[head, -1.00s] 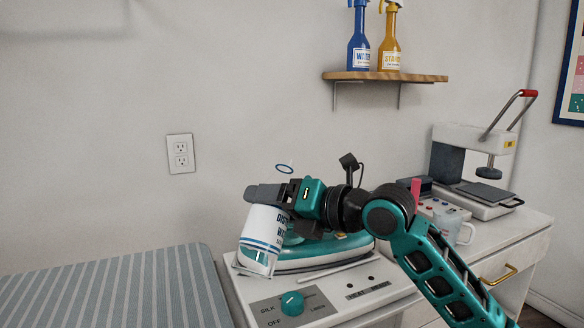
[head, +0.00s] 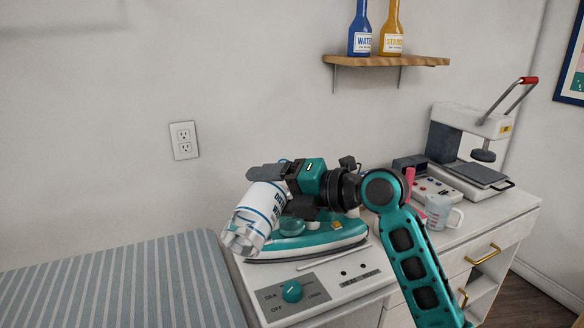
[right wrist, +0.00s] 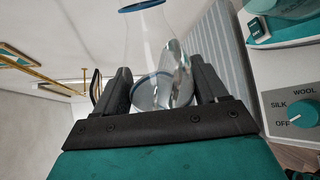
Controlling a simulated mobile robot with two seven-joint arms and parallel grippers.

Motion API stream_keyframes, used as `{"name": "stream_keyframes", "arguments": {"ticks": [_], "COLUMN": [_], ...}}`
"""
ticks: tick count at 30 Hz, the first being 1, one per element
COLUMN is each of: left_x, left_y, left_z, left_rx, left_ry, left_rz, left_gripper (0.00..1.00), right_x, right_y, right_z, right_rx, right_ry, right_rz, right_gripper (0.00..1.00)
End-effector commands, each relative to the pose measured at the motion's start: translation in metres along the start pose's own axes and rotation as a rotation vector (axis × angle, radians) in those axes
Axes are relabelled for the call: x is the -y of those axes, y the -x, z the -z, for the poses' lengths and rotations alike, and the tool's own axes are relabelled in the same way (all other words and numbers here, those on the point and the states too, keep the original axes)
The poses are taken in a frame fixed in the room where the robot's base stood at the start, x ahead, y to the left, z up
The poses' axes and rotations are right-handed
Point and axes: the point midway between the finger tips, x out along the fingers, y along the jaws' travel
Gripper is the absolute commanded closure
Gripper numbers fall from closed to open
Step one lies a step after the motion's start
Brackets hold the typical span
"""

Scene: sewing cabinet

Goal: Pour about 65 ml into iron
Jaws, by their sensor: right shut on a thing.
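A clear bottle with a white and blue label (head: 262,210) is held in my right gripper (head: 268,184). The bottle is tilted, its base toward the lower left and its upper part toward the iron. In the right wrist view the bottle (right wrist: 160,60) sits between both fingers, with clear liquid inside and a blue ring at its end. A clear rounded part of the iron (head: 292,226) shows beside the bottle. I cannot tell whether liquid flows. My left gripper is not in view.
The station's panel has a teal dial (head: 291,291). A striped board (head: 120,285) is at left. A shelf (head: 390,60) holds blue and yellow bottles.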

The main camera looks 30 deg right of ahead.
Motion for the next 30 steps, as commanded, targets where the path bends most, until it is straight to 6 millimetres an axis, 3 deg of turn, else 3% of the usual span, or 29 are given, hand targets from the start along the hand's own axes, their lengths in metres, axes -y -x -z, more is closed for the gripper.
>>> {"name": "stream_keyframes", "arguments": {"ticks": [30], "left_x": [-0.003], "left_y": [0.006], "left_z": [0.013], "left_rx": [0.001], "left_ry": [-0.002], "left_rz": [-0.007], "left_gripper": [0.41], "right_x": [-0.011], "right_y": [0.003], "right_z": [-0.008], "right_rx": [-0.033], "right_ry": [-0.128], "right_rz": [-0.003], "right_gripper": [0.72]}}
